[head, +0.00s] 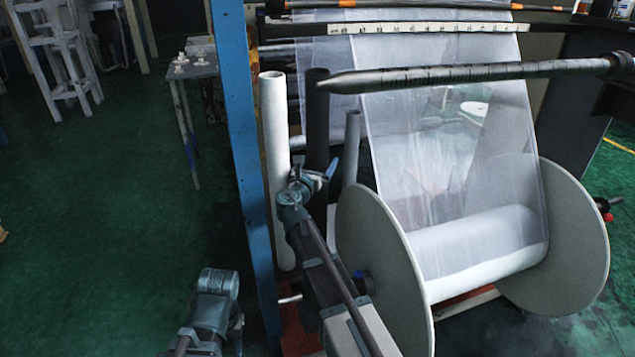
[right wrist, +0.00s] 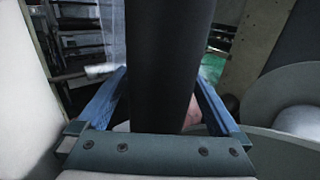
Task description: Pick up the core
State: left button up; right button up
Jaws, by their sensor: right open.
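A dark upright core (head: 317,130) stands between a white core (head: 275,150) on its left and a shorter grey core (head: 351,148) on its right. My right gripper (head: 322,174), with blue fingers, is at the dark core's middle height. In the right wrist view the dark core (right wrist: 165,60) rises between the open fingers (right wrist: 160,88), one on each side. I cannot tell whether either finger touches it. The white core (right wrist: 25,95) fills the left edge there. The dark core's lower part is hidden by my right arm. My left arm's jaws are not visible.
A blue post (head: 241,140) stands just left of the cores. A large film reel (head: 375,265) with pale flanges is close on the right. Green floor at left is open.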

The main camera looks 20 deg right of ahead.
jog(key=shift+x, duration=0.8)
jog(key=shift+c, duration=0.2)
grip_shut()
